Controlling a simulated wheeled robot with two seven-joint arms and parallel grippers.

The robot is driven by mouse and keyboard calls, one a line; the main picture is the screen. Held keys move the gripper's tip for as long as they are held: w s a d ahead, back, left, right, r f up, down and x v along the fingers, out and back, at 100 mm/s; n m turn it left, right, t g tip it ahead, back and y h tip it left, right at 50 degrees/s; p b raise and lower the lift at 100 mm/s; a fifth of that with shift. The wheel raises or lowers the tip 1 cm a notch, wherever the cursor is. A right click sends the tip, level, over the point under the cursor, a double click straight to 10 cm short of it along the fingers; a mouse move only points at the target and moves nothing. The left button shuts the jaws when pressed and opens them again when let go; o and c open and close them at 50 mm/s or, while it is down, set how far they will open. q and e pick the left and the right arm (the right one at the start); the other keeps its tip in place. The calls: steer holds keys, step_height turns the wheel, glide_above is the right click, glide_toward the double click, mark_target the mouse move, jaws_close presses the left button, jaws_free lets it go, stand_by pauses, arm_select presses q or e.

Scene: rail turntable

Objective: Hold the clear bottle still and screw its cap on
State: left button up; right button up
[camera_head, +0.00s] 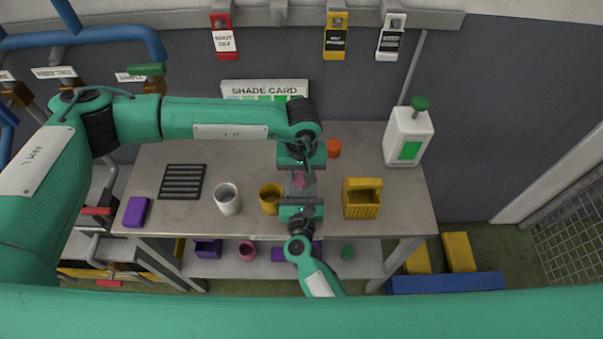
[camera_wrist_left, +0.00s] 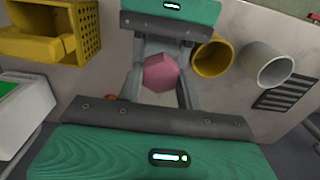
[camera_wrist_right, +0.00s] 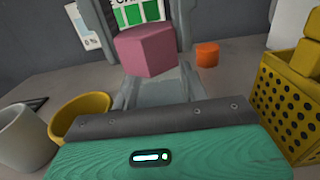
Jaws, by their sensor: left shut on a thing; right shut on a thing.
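A pink six-sided piece, which looks like the cap, (camera_head: 299,180) is between my two grippers above the table's middle. It also shows in the left wrist view (camera_wrist_left: 160,72) and the right wrist view (camera_wrist_right: 148,52). My left gripper (camera_head: 300,172) reaches in from the back and is shut on this pink piece. My right gripper (camera_head: 301,196) reaches in from the front and is shut at the same spot, apparently on the clear bottle. The bottle's clear walls cannot be made out against the grey fingers. The exact contact between cap and bottle is hidden.
A yellow perforated bin (camera_head: 361,199) stands close on the right. An orange cylinder (camera_head: 333,149) is behind. A white jug (camera_head: 408,137) stands at the back right.

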arm_select(q)
steer(key=shift+m, duration=2.3)
steer(key=o, duration=1.2)
steer(key=shift+c, duration=0.2)
step_height(320, 180, up, 12)
arm_select(e)
steer(key=o, duration=1.5)
steer(key=shift+c, duration=0.2)
